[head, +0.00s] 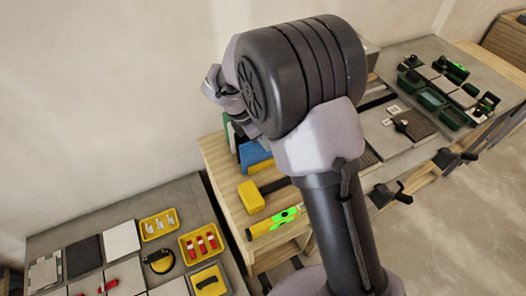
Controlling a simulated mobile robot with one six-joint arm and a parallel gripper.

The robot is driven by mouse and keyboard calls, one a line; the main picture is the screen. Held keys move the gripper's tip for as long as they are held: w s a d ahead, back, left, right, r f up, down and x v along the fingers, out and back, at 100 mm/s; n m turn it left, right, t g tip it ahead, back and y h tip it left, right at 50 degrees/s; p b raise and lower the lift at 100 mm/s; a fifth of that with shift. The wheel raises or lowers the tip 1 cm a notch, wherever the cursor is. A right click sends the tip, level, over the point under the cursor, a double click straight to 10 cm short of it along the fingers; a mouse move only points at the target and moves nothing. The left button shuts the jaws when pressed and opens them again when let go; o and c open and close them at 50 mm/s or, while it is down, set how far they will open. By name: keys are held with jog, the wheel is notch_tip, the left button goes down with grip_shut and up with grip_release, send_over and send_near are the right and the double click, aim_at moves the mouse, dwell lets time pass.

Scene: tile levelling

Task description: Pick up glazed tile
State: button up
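Several square tiles lie on the grey bench at the lower left: a white tile (122,241), a dark tile (84,256) and a grey tile (45,271) with an uneven edge. More pale tiles lie in front of them, partly cut off by the picture's bottom edge. I cannot tell from their surfaces which one is glazed. My arm fills the middle of the head view and hides part of the benches. My gripper does not show; only arm links and part of the wrist are visible.
Yellow trays (159,224) with small parts stand on the left bench. The wooden bench holds a yellow block (251,196) and a yellow-green level (274,222). The right bench holds green trays (432,98), pale tiles and a dark ridged plate (414,124). Black clamps (390,192) jut from its front.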

jog(key=shift+f, duration=0.1)
grip_shut()
dwell(1.4)
